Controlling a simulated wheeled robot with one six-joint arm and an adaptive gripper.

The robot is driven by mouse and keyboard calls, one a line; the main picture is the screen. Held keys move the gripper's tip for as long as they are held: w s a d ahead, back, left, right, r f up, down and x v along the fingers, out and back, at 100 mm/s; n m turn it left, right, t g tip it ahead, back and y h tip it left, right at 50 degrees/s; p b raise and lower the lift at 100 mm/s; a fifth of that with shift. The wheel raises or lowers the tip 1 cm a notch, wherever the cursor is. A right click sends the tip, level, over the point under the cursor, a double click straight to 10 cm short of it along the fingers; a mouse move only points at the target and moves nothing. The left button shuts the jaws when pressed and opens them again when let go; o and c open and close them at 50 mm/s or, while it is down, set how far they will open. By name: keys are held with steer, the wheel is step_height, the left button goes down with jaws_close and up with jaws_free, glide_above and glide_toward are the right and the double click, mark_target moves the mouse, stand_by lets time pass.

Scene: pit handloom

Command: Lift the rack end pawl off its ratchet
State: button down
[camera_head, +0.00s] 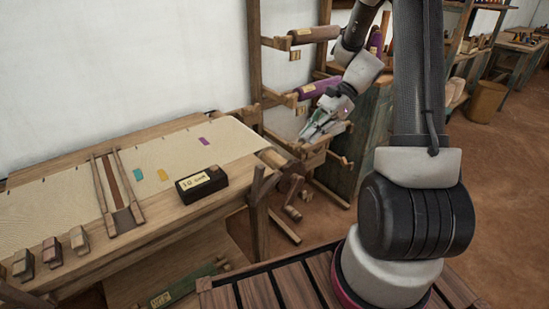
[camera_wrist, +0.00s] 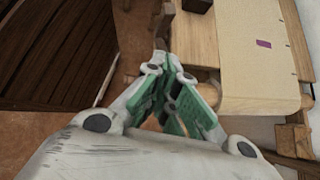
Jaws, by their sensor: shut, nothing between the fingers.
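My gripper (camera_head: 306,136) is shut and empty, pointing down and left beside the right end of the loom. Its green-padded fingers also show in the wrist view (camera_wrist: 165,72), with the tips close together. The wooden rack (camera_head: 256,62) stands behind, with a brown roll (camera_head: 313,34) and a purple roll (camera_head: 320,88) on its arms. I cannot pick out the pawl or its ratchet; they are too small, or hidden by my gripper and arm.
A cabinet (camera_head: 362,140) stands behind my arm. Brown floor (camera_head: 500,190) is open at right.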

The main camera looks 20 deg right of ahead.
stand_by(0.4)
glide_toward(257, 184)
step_height(257, 184, down, 3)
steer(key=w, duration=0.1)
steer(key=shift+a+r, duration=0.2)
steer(key=shift+a, duration=0.15)
steer(key=shift+w+a+r, duration=0.1)
steer(key=shift+a, duration=0.05)
